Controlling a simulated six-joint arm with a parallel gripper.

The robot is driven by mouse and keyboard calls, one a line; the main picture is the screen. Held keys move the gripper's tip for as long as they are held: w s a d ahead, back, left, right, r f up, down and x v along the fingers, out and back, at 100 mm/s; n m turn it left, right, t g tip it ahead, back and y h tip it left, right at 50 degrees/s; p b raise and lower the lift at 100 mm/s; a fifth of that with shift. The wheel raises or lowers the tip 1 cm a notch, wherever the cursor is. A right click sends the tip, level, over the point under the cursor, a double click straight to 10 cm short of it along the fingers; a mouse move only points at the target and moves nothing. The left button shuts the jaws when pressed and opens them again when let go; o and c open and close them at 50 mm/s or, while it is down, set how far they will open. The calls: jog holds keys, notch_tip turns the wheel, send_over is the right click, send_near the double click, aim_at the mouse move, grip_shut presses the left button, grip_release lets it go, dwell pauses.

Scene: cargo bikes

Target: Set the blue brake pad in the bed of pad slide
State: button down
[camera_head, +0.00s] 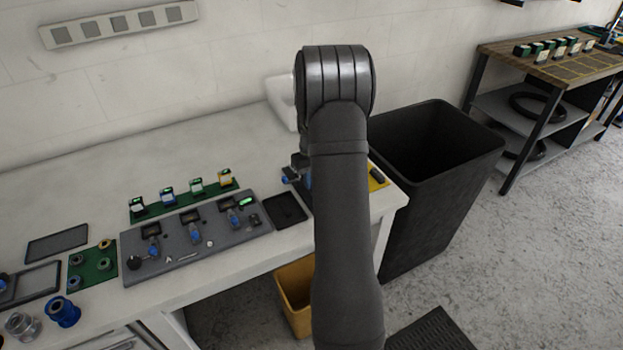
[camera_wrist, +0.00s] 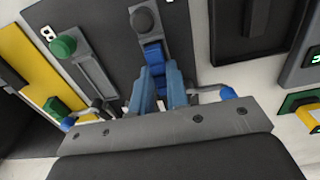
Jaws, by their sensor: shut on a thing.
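In the wrist view, my gripper (camera_wrist: 161,90) has two blue-grey fingers closed on the blue brake pad (camera_wrist: 154,54). Blue shows between the fingers and just beyond their tips. The pad is at the grey pad slide (camera_wrist: 143,18), a channel with a round dark grey knob at its far end. The fingers hide much of the pad's lower part, and I cannot tell whether it rests on the bed. In the head view my arm hides the gripper and most of this spot.
A second channel with a green knob (camera_wrist: 62,47) lies to the left in the wrist view, beside a yellow plate (camera_wrist: 22,62). Blue-tipped levers flank the fingers. In the head view, a grey fixture board (camera_head: 190,248) and dark tray (camera_head: 286,209) occupy the bench; a black bin (camera_head: 445,170) stands right.

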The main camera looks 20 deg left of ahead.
jog(key=c, duration=1.3)
grip_release()
notch_tip(320, 180, up, 17)
jog(key=shift+r, duration=0.2)
jog(key=shift+f, duration=0.15)
notch_tip(320, 180, down, 17)
jog(key=shift+f, duration=0.1)
jog(key=shift+r, duration=0.2)
